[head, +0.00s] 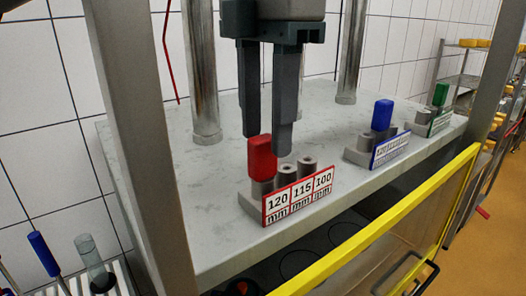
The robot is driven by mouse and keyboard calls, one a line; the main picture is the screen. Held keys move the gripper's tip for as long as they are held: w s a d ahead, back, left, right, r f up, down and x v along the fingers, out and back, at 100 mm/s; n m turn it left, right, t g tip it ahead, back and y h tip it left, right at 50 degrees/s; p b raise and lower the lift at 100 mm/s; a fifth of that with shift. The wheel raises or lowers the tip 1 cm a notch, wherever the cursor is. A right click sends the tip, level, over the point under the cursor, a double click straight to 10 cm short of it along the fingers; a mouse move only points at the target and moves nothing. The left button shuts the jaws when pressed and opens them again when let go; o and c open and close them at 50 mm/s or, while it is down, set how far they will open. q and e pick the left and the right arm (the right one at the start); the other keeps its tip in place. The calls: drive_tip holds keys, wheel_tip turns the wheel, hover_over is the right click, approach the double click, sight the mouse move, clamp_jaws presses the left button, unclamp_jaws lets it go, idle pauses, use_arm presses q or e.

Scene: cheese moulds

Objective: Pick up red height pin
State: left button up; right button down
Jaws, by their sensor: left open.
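The red height pin (262,157) stands upright in the leftmost hole of the near holder (257,200). The holder carries a red-framed label (298,195) reading 120, 115 and 100 mm, and the pin is at the 120 end. My left gripper (266,145) points down from above, open and empty. Its two fingers appear just above and around the red pin's top in the picture; whether they touch it I cannot tell. The holder's other two holes look empty. My right gripper is not in view.
A blue pin (382,114) and a green pin (440,95) stand in similar holders to the right. Metal columns (201,70) rise from the grey tabletop (215,220). A yellow-framed guard (390,222) runs along the front. The tabletop left of the red pin is clear.

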sight(263, 137)
use_arm(q)
drive_tip(key=shift+a+f+p, duration=0.15)
drive_tip(key=shift+f+p, duration=0.15)
drive_tip(key=shift+p, duration=0.05)
wheel_tip(263, 137, down, 2)
drive_tip(key=shift+s+a+p, duration=0.1)
drive_tip(key=shift+p, duration=0.35)
drive_tip(key=shift+f, duration=0.6)
clamp_jaws()
